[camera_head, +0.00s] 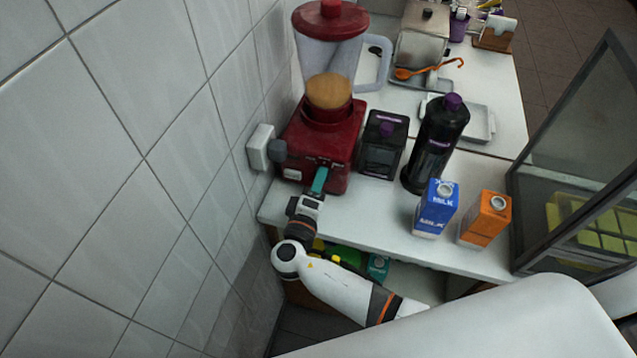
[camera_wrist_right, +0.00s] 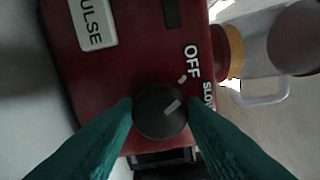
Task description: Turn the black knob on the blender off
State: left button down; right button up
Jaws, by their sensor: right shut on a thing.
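My right gripper (camera_head: 318,183) reaches the blender's front from below, with teal fingers. In the right wrist view, its fingertips (camera_wrist_right: 160,110) are shut on the sides of the round black knob (camera_wrist_right: 158,122). The knob's white line points up and right, toward the area between the OFF and SLOW labels. In the head view the fingers hide the knob. My left gripper is not in view.
A black box-like container (camera_head: 382,150) and a dark bottle (camera_head: 437,140) stand right of the blender. A blue milk carton (camera_head: 436,212) and an orange carton (camera_head: 485,222) are near the counter's front edge. A glass case (camera_head: 580,150) stands at the right.

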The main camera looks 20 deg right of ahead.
jog(key=shift+n, duration=0.6)
jog(key=o, duration=1)
jog(key=shift+s+a+f+b, duration=0.15)
jog(key=shift+s+a+b, duration=0.15)
jog(key=shift+s, duration=0.1)
jog(key=b+v, duration=0.3)
jog(key=v, duration=0.8)
jog(key=shift+b, duration=0.35)
